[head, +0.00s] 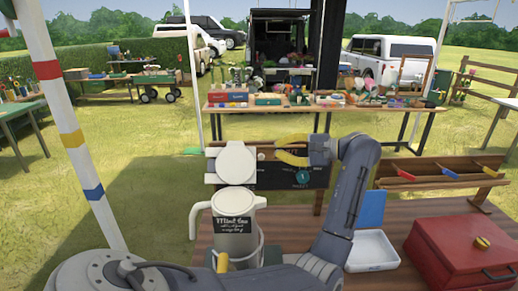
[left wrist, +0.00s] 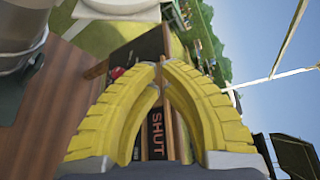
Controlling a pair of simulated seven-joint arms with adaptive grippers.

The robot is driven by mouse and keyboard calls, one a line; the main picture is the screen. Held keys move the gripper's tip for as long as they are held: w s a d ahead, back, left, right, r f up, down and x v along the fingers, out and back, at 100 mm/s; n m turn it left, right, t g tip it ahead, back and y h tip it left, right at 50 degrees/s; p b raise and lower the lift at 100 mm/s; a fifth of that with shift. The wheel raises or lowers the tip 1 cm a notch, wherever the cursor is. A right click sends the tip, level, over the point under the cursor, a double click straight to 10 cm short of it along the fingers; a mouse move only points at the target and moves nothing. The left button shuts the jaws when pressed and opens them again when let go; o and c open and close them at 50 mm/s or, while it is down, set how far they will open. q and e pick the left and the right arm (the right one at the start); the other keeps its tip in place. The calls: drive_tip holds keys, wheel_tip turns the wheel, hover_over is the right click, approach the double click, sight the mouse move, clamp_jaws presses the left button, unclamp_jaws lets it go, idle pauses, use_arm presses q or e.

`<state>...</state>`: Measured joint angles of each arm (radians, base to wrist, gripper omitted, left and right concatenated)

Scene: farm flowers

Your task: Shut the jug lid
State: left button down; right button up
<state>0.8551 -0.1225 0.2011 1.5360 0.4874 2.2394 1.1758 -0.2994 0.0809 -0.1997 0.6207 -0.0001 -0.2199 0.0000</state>
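The cream jug (head: 234,222), with a dark "Mint tea" label, stands upright in the middle of the head view. Its round cream lid (head: 236,163) is raised, standing up above the jug's top with its flat face showing. My left gripper (head: 277,149) has yellow fingers and points left, to the right of the lid, with a visible gap from it in the picture. In the left wrist view its fingers (left wrist: 161,66) come together at the tips, with nothing seen held. Part of a pale round object (left wrist: 118,6) shows there at the top; I cannot tell if it is the lid. My right gripper is not in view.
A dark board (head: 290,178) stands behind the gripper; a "SHUT" label (left wrist: 157,132) shows in the wrist view. A red box (head: 465,250), a white tray (head: 372,252) and a wooden rack (head: 430,178) are on the right. My arm crosses in front of the jug's base.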

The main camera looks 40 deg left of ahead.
sight(235, 163)
use_arm(q)
drive_tip(key=x, duration=0.9)
drive_tip(key=shift+s+f, duration=0.1)
drive_tip(key=shift+f, duration=0.15)
drive_tip(key=shift+s+a, duration=0.25)
drive_tip(key=shift+s+d+r, duration=0.4)
drive_tip(key=shift+s+d, duration=0.15)
drive_tip(key=shift+s, duration=0.05)
drive_tip(key=shift+s+d+r, duration=0.4)
drive_tip(key=shift+s+d, duration=0.15)
drive_tip(key=shift+s, duration=0.1)
drive_tip(key=shift+r, duration=0.1)
